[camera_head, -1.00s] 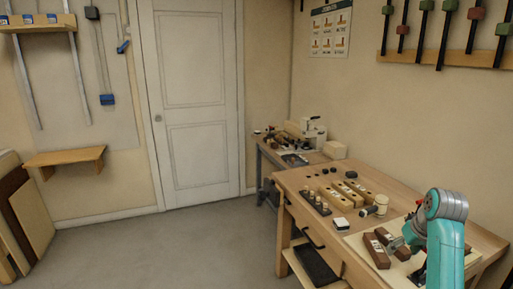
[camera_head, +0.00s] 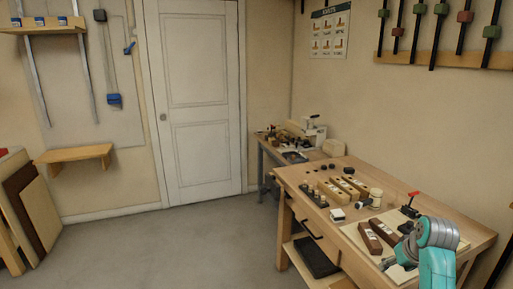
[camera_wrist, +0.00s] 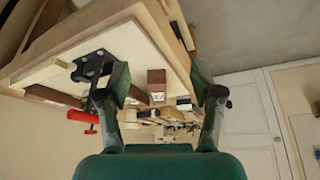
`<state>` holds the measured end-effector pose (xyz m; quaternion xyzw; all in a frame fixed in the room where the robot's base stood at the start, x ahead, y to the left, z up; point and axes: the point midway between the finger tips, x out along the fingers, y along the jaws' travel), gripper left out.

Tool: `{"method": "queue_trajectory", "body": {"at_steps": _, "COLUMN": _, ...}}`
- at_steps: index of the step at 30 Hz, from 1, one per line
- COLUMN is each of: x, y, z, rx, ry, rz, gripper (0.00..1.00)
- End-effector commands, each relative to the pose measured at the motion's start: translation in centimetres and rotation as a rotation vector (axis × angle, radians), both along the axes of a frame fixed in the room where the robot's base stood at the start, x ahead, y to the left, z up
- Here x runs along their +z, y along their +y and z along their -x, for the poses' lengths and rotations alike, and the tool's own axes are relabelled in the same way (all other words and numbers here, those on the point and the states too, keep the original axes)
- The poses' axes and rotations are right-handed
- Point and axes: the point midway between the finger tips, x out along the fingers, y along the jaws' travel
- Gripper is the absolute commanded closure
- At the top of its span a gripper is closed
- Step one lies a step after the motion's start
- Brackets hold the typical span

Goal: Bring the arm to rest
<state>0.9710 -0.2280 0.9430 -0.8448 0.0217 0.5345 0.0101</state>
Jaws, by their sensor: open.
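My teal and grey arm (camera_head: 437,258) is bent over the near right part of the wooden bench (camera_head: 345,222). My gripper (camera_head: 388,264) is low at the front edge of the pale board (camera_head: 355,232), close to two dark brown blocks (camera_head: 370,238). In the wrist view my gripper (camera_wrist: 163,85) has its two fingers wide apart with nothing held between them. A brown block (camera_wrist: 156,78) shows beyond the gap. Whether a fingertip touches the board is unclear.
A clamp with a red handle (camera_head: 411,207) stands on the board behind my arm; its red grip (camera_wrist: 82,116) appears beside a finger in the wrist view. Light wooden blocks (camera_head: 350,188) and a mallet (camera_head: 375,197) lie farther back. Open floor (camera_head: 190,250) is left of the bench.

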Motion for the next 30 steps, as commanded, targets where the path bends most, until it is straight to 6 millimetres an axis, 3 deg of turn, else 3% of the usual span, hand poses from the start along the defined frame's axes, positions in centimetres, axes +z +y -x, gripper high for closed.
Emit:
{"method": "queue_trajectory", "body": {"at_steps": 8, "x": -6.4, "y": 2.6, "z": 1.8, "rx": -0.010, "ry": -0.053, "rz": 0.008, "gripper": 0.34}}
{"method": "queue_trajectory", "body": {"at_steps": 14, "x": -12.1, "y": 5.3, "z": 4.6, "rx": -0.019, "ry": -0.117, "rz": 0.017, "gripper": 0.34}}
{"method": "queue_trajectory", "body": {"at_steps": 21, "x": -18.0, "y": 9.0, "z": 9.5, "rx": -0.028, "ry": -0.204, "rz": 0.030, "gripper": 0.34}}
{"method": "queue_trajectory", "body": {"at_steps": 30, "x": -22.7, "y": 13.2, "z": 17.4, "rx": -0.035, "ry": -0.317, "rz": 0.044, "gripper": 0.34}}
